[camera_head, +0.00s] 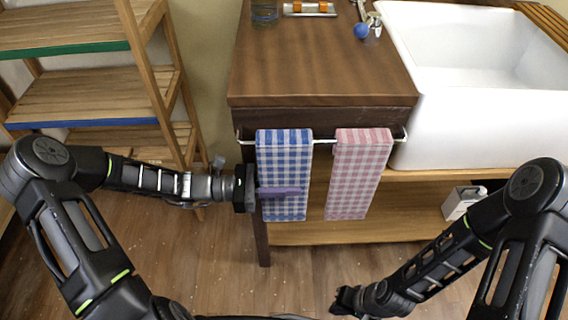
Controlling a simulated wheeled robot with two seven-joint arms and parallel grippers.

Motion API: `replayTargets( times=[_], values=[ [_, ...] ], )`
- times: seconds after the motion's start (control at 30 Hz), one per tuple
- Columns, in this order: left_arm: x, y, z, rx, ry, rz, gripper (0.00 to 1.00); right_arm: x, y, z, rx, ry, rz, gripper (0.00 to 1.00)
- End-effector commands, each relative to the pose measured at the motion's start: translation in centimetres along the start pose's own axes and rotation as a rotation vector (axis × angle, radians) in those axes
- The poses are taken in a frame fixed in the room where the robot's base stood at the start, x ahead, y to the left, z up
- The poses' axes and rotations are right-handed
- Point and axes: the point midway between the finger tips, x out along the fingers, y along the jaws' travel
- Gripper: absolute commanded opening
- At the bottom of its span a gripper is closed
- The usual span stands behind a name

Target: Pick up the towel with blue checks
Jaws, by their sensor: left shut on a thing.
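The towel with blue checks (284,152) hangs over a white rail (320,141) on the front of the wooden console. My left gripper (280,192) is at the towel's middle, coming from the left, and is shut on it. Its finger lies across the front of the cloth. The towel still hangs on the rail. A towel with pink checks (358,170) hangs on the same rail to its right. My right gripper (345,300) is low at the bottom centre, away from the towels; its fingers are too small and dark to read.
The console's wooden top (320,70) is above the rail, with a white sink (465,120) to its right. A lower shelf (400,228) runs beneath the towels, bearing a white box (462,202). A wooden shelf unit (95,100) stands at left. The floor between is clear.

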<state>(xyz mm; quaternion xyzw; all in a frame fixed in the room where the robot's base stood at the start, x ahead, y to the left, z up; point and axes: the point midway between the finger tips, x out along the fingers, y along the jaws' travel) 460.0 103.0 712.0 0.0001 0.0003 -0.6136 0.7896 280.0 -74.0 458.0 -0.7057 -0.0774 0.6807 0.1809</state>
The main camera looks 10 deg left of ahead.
Motion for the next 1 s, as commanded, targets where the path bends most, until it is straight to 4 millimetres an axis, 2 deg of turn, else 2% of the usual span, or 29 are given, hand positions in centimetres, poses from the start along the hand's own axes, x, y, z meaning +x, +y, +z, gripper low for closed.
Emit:
replayTargets(
  times=[0.67, 0.87, 1.0],
  values=[
    [0.0, 0.0, 0.3, 0.001, 0.000, -0.001, 0.00, -0.1, 0.0, 0.0, 0.000, 0.000, 0.000, 0.00],
    [0.0, 0.0, 1.7, 0.002, 0.000, -0.001, 0.00, -0.4, -0.2, 0.0, 0.000, 0.000, 0.000, 0.00],
    [0.0, 0.0, 3.5, 0.003, 0.001, -0.001, 0.00, -0.8, -0.3, 0.0, 0.000, 0.000, 0.000, 0.00]
  ],
)
